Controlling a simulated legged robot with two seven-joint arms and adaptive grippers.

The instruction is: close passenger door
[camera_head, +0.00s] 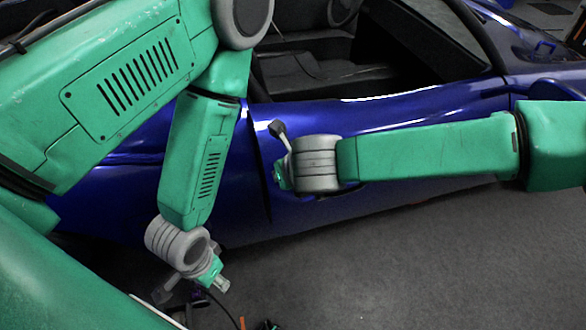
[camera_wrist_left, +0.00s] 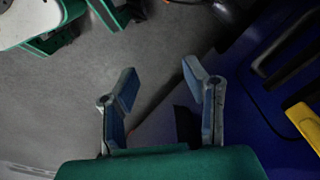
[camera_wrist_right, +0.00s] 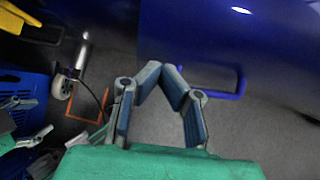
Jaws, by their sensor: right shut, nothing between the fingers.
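The blue car door (camera_head: 405,110) spans the middle of the head view, with a dark gap along its left edge. Its window opening shows the dark cabin. My right gripper (camera_head: 281,158) is in front of the door near that edge, partly hidden by its own wrist. In the right wrist view my right gripper (camera_wrist_right: 163,68) is shut and empty, its tips meeting. A blue loop-shaped handle (camera_wrist_right: 212,92) shows just beyond the tips; contact cannot be judged. My left gripper (camera_head: 192,283) hangs low left of the door, over the floor. The left wrist view shows my left gripper (camera_wrist_left: 164,75) open and empty.
Grey floor (camera_head: 400,270) lies clear below the door. A wheeled stand (camera_wrist_right: 68,80) and a blue crate (camera_wrist_right: 30,100) are at left in the right wrist view. Cables and small items (camera_head: 245,322) lie at the bottom of the head view. A yellow object (camera_wrist_left: 305,122) shows in the left wrist view.

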